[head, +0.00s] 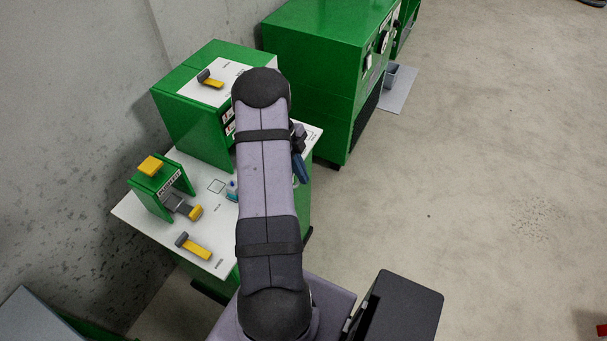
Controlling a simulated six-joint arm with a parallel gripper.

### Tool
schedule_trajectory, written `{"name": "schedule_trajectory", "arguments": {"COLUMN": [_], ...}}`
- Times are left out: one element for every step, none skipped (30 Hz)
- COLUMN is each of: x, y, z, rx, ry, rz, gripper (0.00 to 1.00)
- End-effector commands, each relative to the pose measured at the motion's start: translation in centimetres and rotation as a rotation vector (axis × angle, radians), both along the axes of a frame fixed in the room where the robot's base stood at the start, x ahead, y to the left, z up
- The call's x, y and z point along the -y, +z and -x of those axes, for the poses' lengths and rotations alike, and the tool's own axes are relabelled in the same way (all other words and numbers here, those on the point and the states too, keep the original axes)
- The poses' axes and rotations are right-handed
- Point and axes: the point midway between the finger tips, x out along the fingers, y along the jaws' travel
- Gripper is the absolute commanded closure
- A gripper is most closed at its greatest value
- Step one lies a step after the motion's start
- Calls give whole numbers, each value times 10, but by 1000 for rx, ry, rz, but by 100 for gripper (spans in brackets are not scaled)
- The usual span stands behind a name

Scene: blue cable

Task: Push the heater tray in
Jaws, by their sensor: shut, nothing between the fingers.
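A small green stand (150,200) with a yellow block on top stands on the left of the white bench top. A grey slide with a yellow-tipped handle (194,212) sticks out of its front toward the lower right; it looks like the heater tray, but the stand's label is too small to read surely. My gripper (301,170) shows only partly, as a dark blue shape past the right side of my arm, above the bench's right part. It is shut and empty, well to the right of the tray. My arm hides the bench's middle.
A loose-looking yellow and grey handle (194,246) is at the front of the white bench (135,212). A green cabinet (190,125) with another such handle (211,80) on top stands behind. A larger green machine (320,60) stands farther back. Open floor lies right.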

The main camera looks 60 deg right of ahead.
Motion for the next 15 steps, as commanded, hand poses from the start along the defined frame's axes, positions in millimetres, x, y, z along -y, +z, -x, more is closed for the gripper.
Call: {"name": "schedule_trajectory", "arguments": {"x": [1, 1, 1, 1, 1, 0, 0, 0, 0, -1, -1, -1, -1, -1, -1], "y": [-4, -5, -6, -6, -5, -5, -4, -3, -2, -2, -1, -1, -1, -1, 0], "z": [-7, -12, -19, -24, -28, -33, -36, -37, -38, -39, -39, -38, -38, -38, -38], "rx": [1, 2, 2, 2, 2, 2, 2, 1, 1, 1, 1, 1, 1, 1, 1], "ry": [3, 3, 3, 4, 4, 4, 4, 2, 2, 1, 1, 1, 1, 1, 1], "rz": [2, 3, 3, 3, 3, 3, 2, 0, -1, 0, 0, 0, 0, 0, 0], "gripper": [100, 100, 100, 100, 100, 100, 100, 100, 100, 100, 100, 100, 100, 100, 100]}}
